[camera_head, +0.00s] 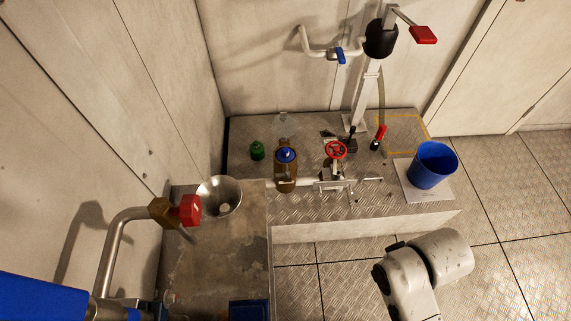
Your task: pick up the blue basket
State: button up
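A blue, open-topped basket, shaped like a bucket (433,166), stands upright on a pale square plate (412,188) at the right end of the low metal platform. Nothing is touching it from my side. A second blue item, a box or tray (249,309), is cut off by the bottom edge on the worn counter. A white link of my arm shows at the lower right, below the bucket and apart from it. My gripper's fingers do not show.
The platform (300,209) holds a red valve wheel (336,150), a brown jar with a blue lid (286,172) and a green item (257,151). A post with a red handle (424,35) rises behind. A metal bowl (219,196) sits left. Floor right of the bucket is clear.

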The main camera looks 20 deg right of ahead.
aim_at(284, 155)
jog(key=i+l, duration=0.5)
jog(key=i+l+u, duration=0.1)
jog(key=i+l, duration=0.35)
jog(key=l, duration=0.15)
jog(key=i+l, duration=0.5)
jog(key=l+u, duration=0.05)
jog(key=l, duration=0.05)
